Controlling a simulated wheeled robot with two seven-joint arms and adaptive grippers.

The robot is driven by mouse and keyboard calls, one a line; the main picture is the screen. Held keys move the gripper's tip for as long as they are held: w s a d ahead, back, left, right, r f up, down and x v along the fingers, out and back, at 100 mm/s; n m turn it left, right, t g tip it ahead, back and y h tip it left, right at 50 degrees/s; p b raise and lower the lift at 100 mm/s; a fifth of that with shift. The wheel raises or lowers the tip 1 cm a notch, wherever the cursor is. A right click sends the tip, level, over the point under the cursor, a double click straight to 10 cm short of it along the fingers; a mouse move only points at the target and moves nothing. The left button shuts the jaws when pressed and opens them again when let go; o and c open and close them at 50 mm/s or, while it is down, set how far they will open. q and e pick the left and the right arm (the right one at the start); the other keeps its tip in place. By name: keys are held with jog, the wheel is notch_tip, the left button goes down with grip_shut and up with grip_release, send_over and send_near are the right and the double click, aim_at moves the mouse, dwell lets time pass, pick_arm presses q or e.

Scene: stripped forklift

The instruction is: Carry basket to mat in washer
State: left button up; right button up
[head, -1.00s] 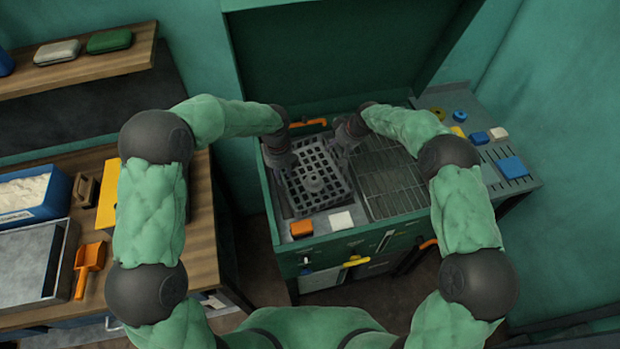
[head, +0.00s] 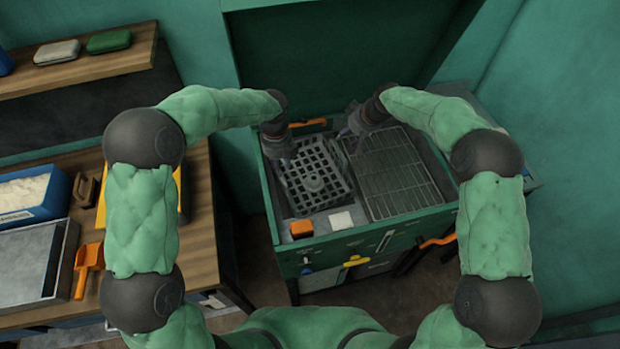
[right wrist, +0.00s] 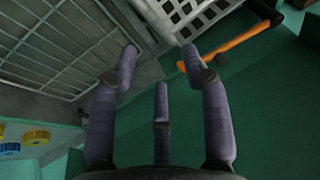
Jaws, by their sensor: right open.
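The grey basket (head: 308,192) with a grid of square holes sits upright inside the washer (head: 352,237), in its left part. The basket's corner also shows at the top of the right wrist view (right wrist: 196,18). My left gripper (head: 284,156) is by the basket's back left edge; its fingers are too small to tell whether they are open or touching. My right gripper (head: 352,138) is open and empty near the basket's back right corner, with its spread fingers plain in the right wrist view (right wrist: 160,62). I cannot make out the mat apart from the washer's floor.
A wire rack (head: 392,178) fills the washer's right part. An orange block (head: 301,228) and a white block (head: 341,220) sit on its front ledge. An orange handle (head: 307,123) is at the back. The wooden bench (head: 203,225) stands to the left.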

jog(key=shift+v, duration=1.3)
jog(key=shift+f, duration=0.1)
